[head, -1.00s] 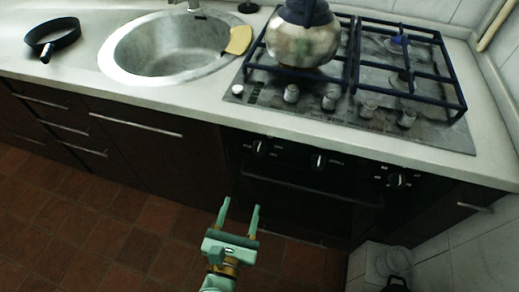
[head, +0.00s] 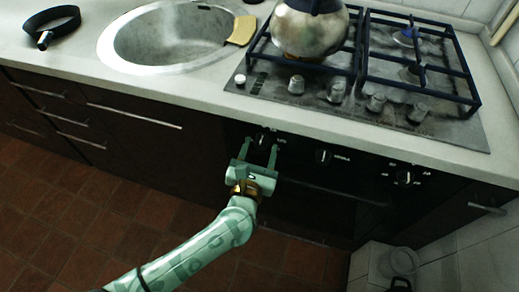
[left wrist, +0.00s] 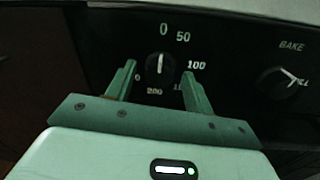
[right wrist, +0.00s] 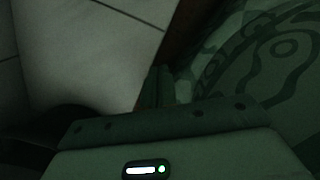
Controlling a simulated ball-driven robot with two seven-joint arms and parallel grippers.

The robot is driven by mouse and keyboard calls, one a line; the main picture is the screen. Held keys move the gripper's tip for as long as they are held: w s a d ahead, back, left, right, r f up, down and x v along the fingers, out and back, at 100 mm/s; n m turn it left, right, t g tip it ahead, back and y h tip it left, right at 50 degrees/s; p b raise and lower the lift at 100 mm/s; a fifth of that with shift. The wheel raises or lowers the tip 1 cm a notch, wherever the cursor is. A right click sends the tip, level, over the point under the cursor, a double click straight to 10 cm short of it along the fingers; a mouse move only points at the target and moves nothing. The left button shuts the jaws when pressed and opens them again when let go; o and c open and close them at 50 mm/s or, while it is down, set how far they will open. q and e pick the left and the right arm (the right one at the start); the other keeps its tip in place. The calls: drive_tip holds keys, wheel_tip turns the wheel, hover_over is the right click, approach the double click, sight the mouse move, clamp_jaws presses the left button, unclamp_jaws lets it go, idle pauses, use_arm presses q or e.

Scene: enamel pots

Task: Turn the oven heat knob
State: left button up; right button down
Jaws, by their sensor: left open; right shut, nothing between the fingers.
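The oven heat knob (head: 263,139) is the leftmost black knob on the dark oven panel. In the left wrist view the knob (left wrist: 160,66) has a white mark pointing up, near a 0, with 50, 100 and 200 printed around it. My left gripper (head: 260,147) is open in front of it. In the left wrist view the fingers (left wrist: 159,71) stand on either side of the knob, with visible gaps; contact cannot be told. My right gripper (right wrist: 158,75) is shut and empty, low in a dark view beside green patterned surface.
A second knob (head: 323,156) and a third knob (head: 403,177) sit further right on the panel. The oven handle (head: 335,190) runs below. Above are stove knobs (head: 335,91), a kettle (head: 309,30) and the sink (head: 170,38). The floor in front is open.

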use_arm(q)
drive_tip(key=c, duration=1)
